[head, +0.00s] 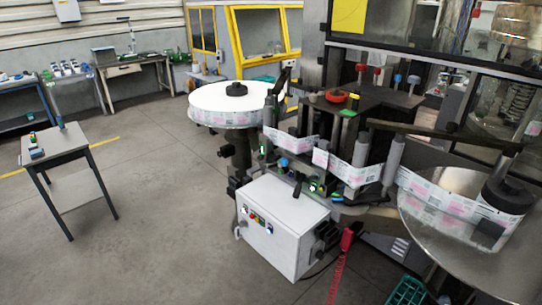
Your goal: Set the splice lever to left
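The reel labeller stands at the centre right, with a printed label web (340,166) running across its front between rollers. A short black lever (297,189) shows just above the white control box (275,222). A longer dark handle (281,81) rises beside the white label reel (232,98). I cannot tell for sure which of these is the splice lever, or its setting. Neither of my grippers is in view.
A take-up disc (460,235) with a dark hub spreads at the right. A red hanging part (346,240) and a green crate (408,291) are at the front. A small side table (60,146) stands at the left. The floor (160,210) between is clear.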

